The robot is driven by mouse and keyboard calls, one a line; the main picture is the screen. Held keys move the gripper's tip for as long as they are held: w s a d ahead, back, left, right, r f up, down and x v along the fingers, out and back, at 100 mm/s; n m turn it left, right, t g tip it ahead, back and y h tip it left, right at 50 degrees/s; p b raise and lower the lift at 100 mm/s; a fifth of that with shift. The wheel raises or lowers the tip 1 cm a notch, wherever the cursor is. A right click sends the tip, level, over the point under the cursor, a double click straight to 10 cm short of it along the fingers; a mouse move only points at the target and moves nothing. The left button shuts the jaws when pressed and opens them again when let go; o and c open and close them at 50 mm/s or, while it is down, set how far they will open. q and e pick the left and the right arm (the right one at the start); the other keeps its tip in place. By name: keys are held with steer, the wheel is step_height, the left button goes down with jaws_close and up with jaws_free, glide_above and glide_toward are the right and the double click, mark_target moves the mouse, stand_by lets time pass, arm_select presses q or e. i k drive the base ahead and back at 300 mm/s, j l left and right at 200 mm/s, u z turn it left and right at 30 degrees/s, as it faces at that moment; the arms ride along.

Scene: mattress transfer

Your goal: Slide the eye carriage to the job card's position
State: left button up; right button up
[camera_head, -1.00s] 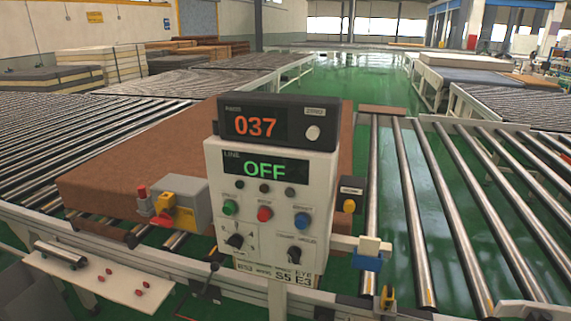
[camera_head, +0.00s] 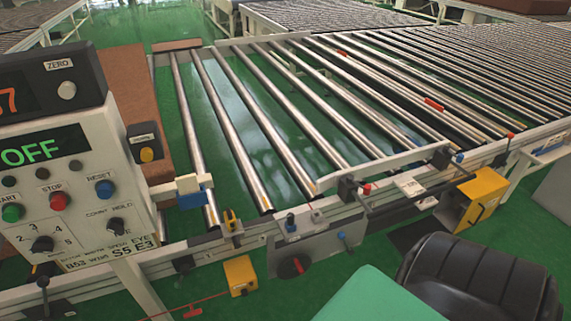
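The job card (camera_head: 110,255) is a pale strip at the foot of the white control panel (camera_head: 108,170), at the left. A white and blue block (camera_head: 190,188) sits at the rail beside the panel. A small yellow and black piece (camera_head: 231,222) stands on the front rail (camera_head: 262,228) just right of it. Either may be the eye carriage; I cannot tell which. No position marks are readable on the rail. Neither gripper is in view.
A roller conveyor (camera_head: 270,130) fills the middle and right over a green floor. A grey box with a red lever (camera_head: 318,252) and yellow boxes (camera_head: 240,275) (camera_head: 472,200) hang along the front. A black ribbed thing (camera_head: 480,280) and a green surface (camera_head: 375,298) occupy the lower right.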

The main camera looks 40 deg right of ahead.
mark_target(234, 237)
steer(key=z, duration=0.95)
